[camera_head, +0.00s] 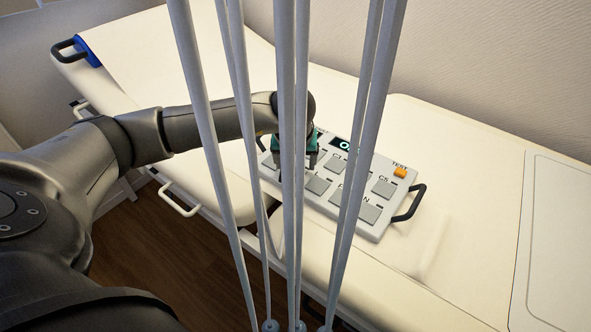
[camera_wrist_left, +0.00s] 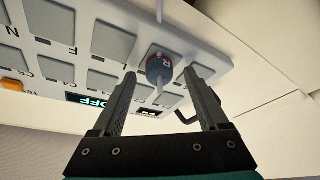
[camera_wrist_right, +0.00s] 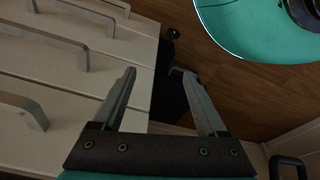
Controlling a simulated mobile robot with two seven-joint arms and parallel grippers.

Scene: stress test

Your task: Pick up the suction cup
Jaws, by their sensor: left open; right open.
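A small suction cup (camera_wrist_left: 158,66) with a blue and red body and a thin pale stem shows in the left wrist view, by the keys of a grey panel (camera_wrist_left: 75,75). My left gripper (camera_wrist_left: 160,75) is open, with one fingertip on either side of the cup; I cannot tell whether they touch it. In the head view my left gripper (camera_head: 294,160) is over the left part of the panel (camera_head: 330,205), and the cup is hidden there by the gripper and pale rods. My right gripper (camera_wrist_right: 160,72) is open and empty in the right wrist view.
Several pale upright rods (camera_head: 361,150) cross the head view in front of my left arm. The panel lies on a cream bed (camera_head: 420,140) with an orange button (camera_head: 400,172) and dark handle (camera_head: 408,203). Drawers with metal handles (camera_wrist_right: 60,45) stand beside wooden floor (camera_wrist_right: 240,85).

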